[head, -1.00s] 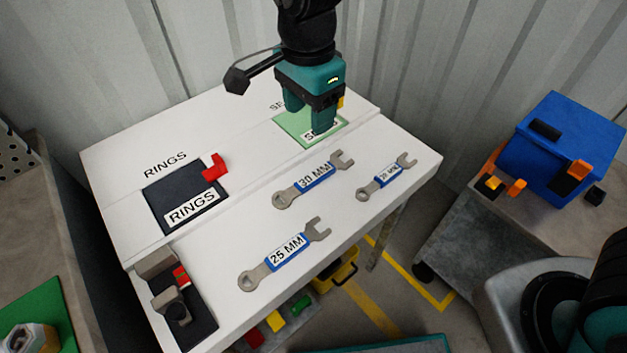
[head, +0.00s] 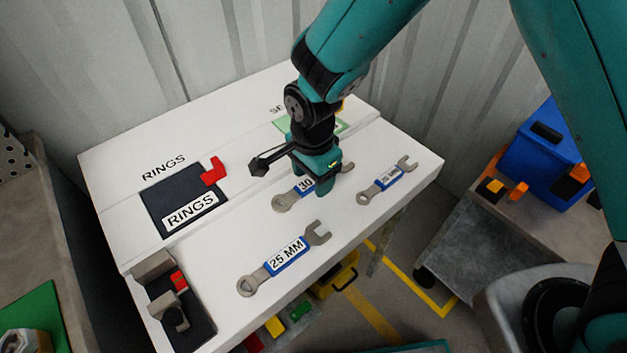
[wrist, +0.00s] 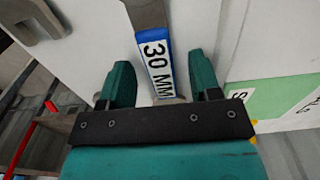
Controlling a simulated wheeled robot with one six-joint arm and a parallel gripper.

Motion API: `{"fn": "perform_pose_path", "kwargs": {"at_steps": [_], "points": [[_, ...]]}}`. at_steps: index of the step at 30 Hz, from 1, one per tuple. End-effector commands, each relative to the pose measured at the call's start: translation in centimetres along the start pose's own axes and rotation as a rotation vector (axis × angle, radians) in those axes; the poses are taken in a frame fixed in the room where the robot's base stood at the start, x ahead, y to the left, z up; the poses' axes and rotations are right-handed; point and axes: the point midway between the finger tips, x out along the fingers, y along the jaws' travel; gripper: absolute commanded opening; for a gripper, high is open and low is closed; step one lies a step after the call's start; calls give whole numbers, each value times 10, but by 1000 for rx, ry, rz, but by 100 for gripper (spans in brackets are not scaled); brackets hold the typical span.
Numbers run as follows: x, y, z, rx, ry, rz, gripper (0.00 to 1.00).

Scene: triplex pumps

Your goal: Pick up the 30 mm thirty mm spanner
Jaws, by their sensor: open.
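The 30 mm spanner (head: 287,199) lies flat on the white table, partly hidden by my gripper in the head view. Its grey ring end and part of its blue "30 MM" label show there. In the wrist view the spanner's label (wrist: 156,60) runs between my two fingers. My gripper (head: 320,188) is over the label and the open-jaw end, pointing down. In the wrist view my gripper (wrist: 162,82) is open, with one finger on each side of the handle and a gap to each side. Whether the fingertips reach the table is unclear.
The 25 mm spanner (head: 285,257) lies nearer the front edge and a smaller spanner (head: 387,180) lies to the right. A dark "RINGS" mat (head: 172,218) with a red piece (head: 213,171) is left. A vice-like fixture (head: 172,310) stands at the front-left corner.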

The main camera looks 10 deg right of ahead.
Motion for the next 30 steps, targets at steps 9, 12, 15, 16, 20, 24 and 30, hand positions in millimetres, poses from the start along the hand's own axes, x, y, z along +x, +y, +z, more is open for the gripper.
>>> {"fn": "perform_pose_path", "kwargs": {"at_steps": [9, 12, 15, 16, 20, 24, 30], "points": [[3, 0, 0, 0, 0, -1, 46], [3, 0, 0, 0, 0, -1, 23], [3, 0, 0, 0, 0, -1, 0], [3, 0, 0, 0, 0, -1, 0], [3, 0, 0, 0, 0, -2, 0], [1, -1, 0, -1, 0, -2, 0], [-16, -1, 0, -1, 0, -5, 0]]}}
